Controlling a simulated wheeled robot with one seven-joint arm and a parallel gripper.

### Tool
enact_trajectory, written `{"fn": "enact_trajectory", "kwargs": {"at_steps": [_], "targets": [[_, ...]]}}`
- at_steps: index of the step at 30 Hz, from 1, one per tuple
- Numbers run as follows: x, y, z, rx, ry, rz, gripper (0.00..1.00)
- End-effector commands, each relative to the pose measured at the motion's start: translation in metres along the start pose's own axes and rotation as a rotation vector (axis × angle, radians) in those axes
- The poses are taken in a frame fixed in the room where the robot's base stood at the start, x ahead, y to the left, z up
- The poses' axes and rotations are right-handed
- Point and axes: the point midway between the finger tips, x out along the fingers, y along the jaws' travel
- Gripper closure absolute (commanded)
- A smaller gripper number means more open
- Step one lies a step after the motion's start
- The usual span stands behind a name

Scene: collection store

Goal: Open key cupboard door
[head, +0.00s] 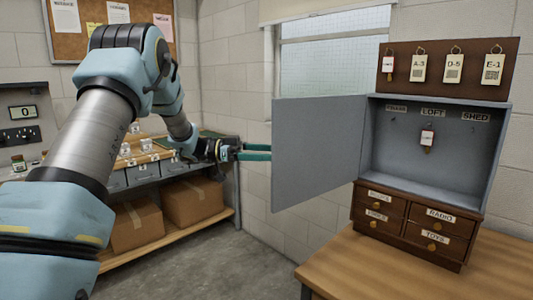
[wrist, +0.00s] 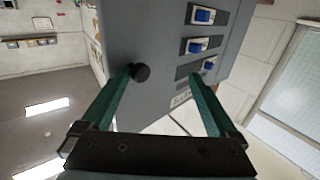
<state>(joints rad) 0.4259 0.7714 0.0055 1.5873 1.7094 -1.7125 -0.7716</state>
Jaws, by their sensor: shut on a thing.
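The key cupboard (head: 425,145) stands on a wooden table at the right, and its grey door (head: 325,150) is swung wide open to the left. The inside shows a tagged key (head: 427,138) hanging under the LOFT label. My gripper (head: 270,152) is at the door's free left edge, its green fingertips partly hidden behind the door. In the wrist view my gripper (wrist: 163,72) has a dark round knob (wrist: 141,72) on the grey door face (wrist: 150,30) against its left fingertip. My gripper is shut on the knob; the right finger's contact is unclear.
Small labelled drawers (head: 415,225) sit under the cupboard, and a board with several tagged keys (head: 450,68) is above it. The wooden table (head: 400,270) is clear at the front. A shelf with cardboard boxes (head: 192,202) stands behind my arm. Open floor lies between.

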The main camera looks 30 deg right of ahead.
Motion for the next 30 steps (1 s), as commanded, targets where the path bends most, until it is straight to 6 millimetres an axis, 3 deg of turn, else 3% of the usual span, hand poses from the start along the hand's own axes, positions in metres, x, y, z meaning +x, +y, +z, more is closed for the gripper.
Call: {"fn": "enact_trajectory", "kwargs": {"at_steps": [8,21,30], "targets": [[-0.002,-0.003,0.0,0.003,0.002,-0.006,0.39],[-0.082,-0.001,0.002,0.003,0.001,-0.005,0.39],[-0.108,0.001,0.0,0.001,0.001,0.0,0.39]]}}
